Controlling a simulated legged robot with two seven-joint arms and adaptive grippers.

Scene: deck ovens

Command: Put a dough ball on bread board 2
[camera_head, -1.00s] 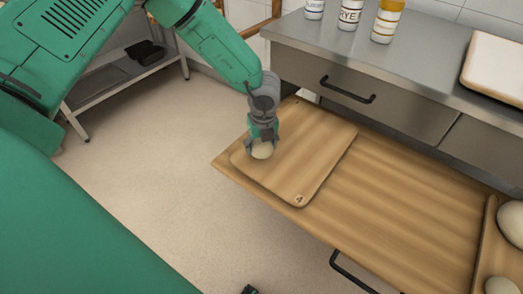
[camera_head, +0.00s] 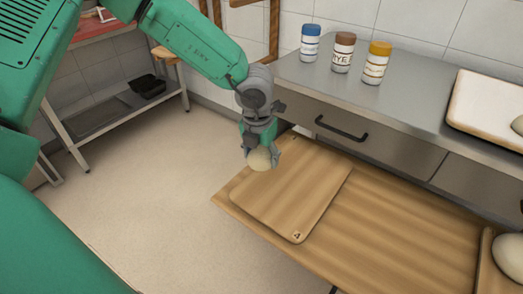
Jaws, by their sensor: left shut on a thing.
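My left gripper (camera_head: 261,149) points down and is shut on a pale dough ball (camera_head: 259,160). The ball appears just above the far left edge of a wooden board (camera_head: 290,200) with rounded corners. A small dark mark on the board's near corner looks like a 4. No other dough lies on this board. Another dough ball (camera_head: 509,258) sits on a second wooden board (camera_head: 485,262) at the right edge, mostly cut off. My right gripper is not in view.
The boards lie on a pulled-out wooden shelf (camera_head: 385,225), bare between them. Above it is a steel counter (camera_head: 410,95) with a black-handled drawer, several jars (camera_head: 343,52) and a pale tray (camera_head: 488,108) with dough at its edge. A low metal rack (camera_head: 105,112) stands left.

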